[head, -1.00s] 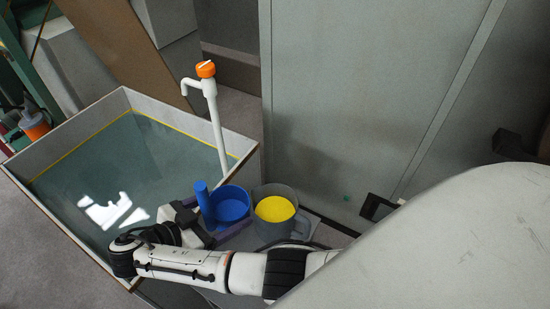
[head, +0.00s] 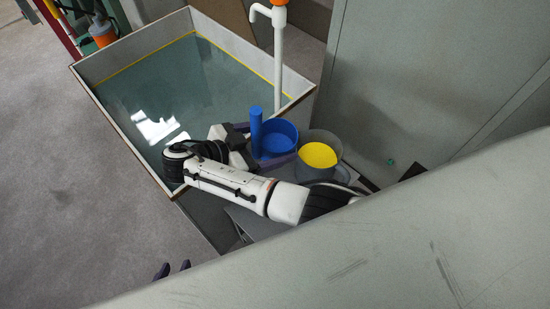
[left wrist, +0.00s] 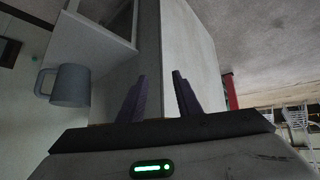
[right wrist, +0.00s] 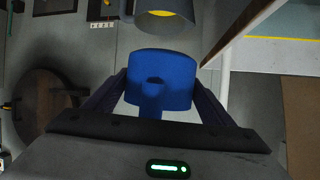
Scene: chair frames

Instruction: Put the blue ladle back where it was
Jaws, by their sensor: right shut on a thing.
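The blue ladle (head: 280,139) has a round cup and a thick handle (head: 256,130) standing up at its left. My right gripper (head: 262,145) is shut on it, with purple fingers on both sides of the cup. In the right wrist view the ladle (right wrist: 160,70) fills the space between the fingers (right wrist: 160,90). The ladle is near the basin's near right corner, left of a grey mug (head: 340,171) with yellow contents. My left gripper (head: 173,270) shows only its fingertips at the bottom of the head view. In the left wrist view its fingers (left wrist: 158,98) are apart and empty.
A pale-walled basin (head: 130,135) of water with a yellow line lies left of the ladle. A white tap (head: 278,60) with an orange top stands at its right edge. A grey panel (head: 420,80) rises at the right. Open floor (head: 50,190) lies left.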

